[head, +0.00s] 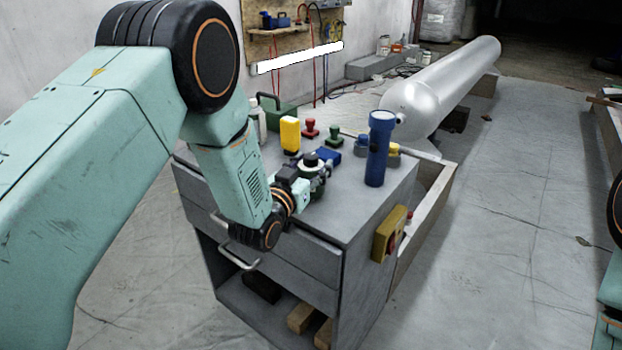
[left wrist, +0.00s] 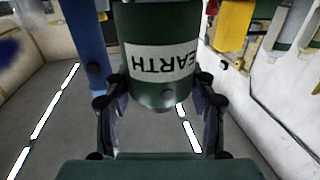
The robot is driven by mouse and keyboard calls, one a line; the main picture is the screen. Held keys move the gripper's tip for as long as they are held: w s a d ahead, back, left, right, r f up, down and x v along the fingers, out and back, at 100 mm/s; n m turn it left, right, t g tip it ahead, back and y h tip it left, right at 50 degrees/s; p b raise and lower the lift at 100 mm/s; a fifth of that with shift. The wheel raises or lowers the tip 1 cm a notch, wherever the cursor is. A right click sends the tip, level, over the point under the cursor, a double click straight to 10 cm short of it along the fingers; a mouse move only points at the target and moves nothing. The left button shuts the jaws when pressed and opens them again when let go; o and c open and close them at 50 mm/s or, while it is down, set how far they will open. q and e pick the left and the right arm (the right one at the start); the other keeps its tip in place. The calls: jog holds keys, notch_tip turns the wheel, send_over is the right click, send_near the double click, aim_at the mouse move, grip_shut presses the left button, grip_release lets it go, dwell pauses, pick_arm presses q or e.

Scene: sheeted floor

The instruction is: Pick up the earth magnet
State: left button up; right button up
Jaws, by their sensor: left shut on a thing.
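The earth magnet (left wrist: 155,30) is a dark green cylinder with a white band reading EARTH, upside down in the left wrist view. The fingers of my left gripper (head: 312,172) close on it from both sides. In the head view that gripper is over the top of the grey cabinet, near its front edge, and mostly hides what it holds. I cannot tell there whether the magnet is clear of the surface. My right gripper is not in view.
The grey cabinet top (head: 345,215) also carries a blue torch (head: 379,150), a yellow block (head: 290,134), a red handled piece (head: 309,129) and a green one (head: 335,134). A yellow switch box (head: 389,233) is on its side. A silver tank (head: 450,85) lies behind.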

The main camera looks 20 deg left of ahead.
pick_arm(q)
jog(key=shift+r, duration=0.1)
notch_tip(320, 180, up, 10)
jog(key=p, duration=0.3)
jog(key=shift+p, duration=0.3)
